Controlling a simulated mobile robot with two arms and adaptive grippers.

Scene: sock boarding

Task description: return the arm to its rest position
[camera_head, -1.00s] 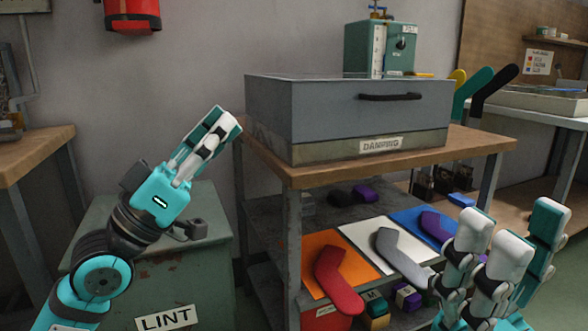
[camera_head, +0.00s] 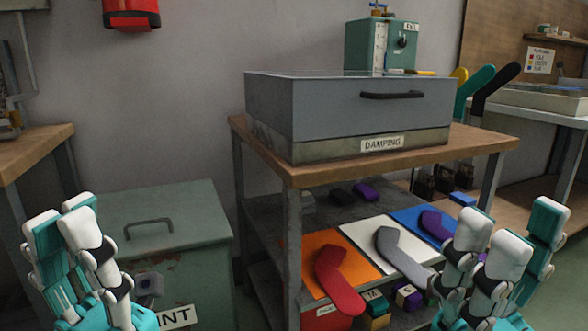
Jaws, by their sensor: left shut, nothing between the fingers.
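My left gripper (camera_head: 72,218) is at the lower left of the head view, fingers pointing up, in front of the green LINT bin (camera_head: 165,213). Its fingers are close together with nothing seen between them. My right gripper (camera_head: 510,240) is at the lower right, fingers pointing up, in front of the lower shelf. Its fingers stand apart and I see nothing between them. Both grippers are clear of the wooden table (camera_head: 400,162).
The grey DAMPING box (camera_head: 330,115) stands on the table. Below it, red (camera_head: 337,280), grey (camera_head: 400,258) and purple (camera_head: 436,226) sock shapes lie on orange, white and blue sheets. A wooden bench (camera_head: 35,150) is at the left edge.

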